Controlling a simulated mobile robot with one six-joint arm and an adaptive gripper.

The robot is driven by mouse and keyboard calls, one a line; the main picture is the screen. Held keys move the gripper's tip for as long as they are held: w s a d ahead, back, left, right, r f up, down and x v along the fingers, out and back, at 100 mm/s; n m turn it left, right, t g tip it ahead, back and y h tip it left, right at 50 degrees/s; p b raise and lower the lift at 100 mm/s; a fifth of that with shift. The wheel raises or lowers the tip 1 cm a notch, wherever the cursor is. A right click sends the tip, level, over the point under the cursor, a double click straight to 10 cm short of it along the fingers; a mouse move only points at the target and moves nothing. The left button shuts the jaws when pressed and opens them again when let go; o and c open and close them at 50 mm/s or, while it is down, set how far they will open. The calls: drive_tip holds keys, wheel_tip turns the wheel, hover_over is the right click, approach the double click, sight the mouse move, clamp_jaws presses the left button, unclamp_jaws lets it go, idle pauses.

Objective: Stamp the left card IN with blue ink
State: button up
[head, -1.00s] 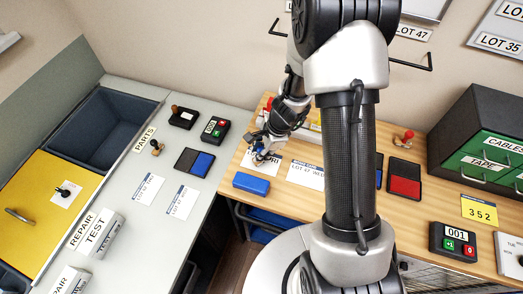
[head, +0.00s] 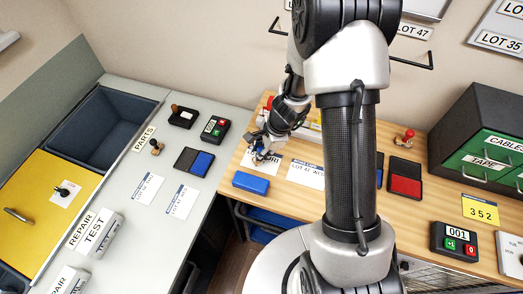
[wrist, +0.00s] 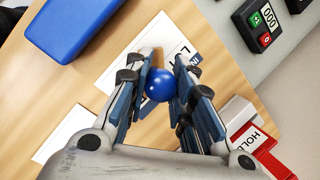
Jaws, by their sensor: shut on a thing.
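My gripper (head: 262,154) is over the left white card (head: 270,167) on the wooden table in the head view. In the wrist view my gripper (wrist: 163,70) is shut on a stamp with a round blue knob (wrist: 160,85). The stamp's lower end is hidden, so I cannot tell whether it touches the card. The left card also shows in part beyond the fingers in the wrist view (wrist: 162,38). The right card (head: 307,174) lies beside it, with printed lot text.
A blue box (head: 251,183) lies in front of the left card. A red ink pad (head: 404,186) and a red-knobbed stamp (head: 405,137) are right of my arm. A black-and-blue pad (head: 194,162) and two cards are on the grey bench. A red-and-white holder (wrist: 255,140) is close to my gripper.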

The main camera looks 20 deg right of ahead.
idle(0.6)
wheel_tip(320, 180, up, 7)
drive_tip(key=p, duration=0.6)
drive_tip(key=shift+d, duration=0.1)
idle(0.9)
